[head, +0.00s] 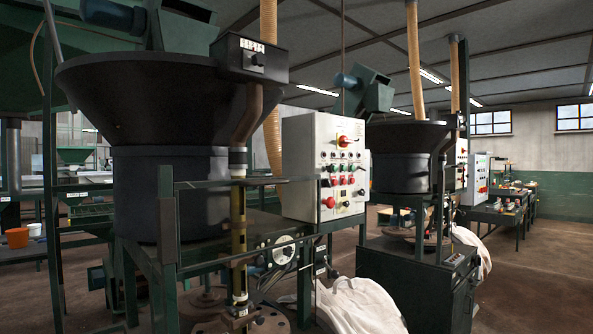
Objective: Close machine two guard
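Two similar filling machines stand in view, and I cannot tell which is machine two. The near machine (170,195) has a wide black hopper, a vertical yellow tube and a dark rail frame (250,182) around its front. I cannot tell whether this frame is a guard, or open or closed. The farther machine (403,178) stands to the right with a smaller black hopper and a dark green base cabinet. No guard on it can be made out clearly. My gripper is not in view.
A grey control cabinet (304,165) with buttons stands between the machines. White bags (352,305) slump on the floor beside the near machine. A workbench (510,212) with tools lies at the right. Brown floor (545,275) is open at right. An orange bucket (17,238) sits far left.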

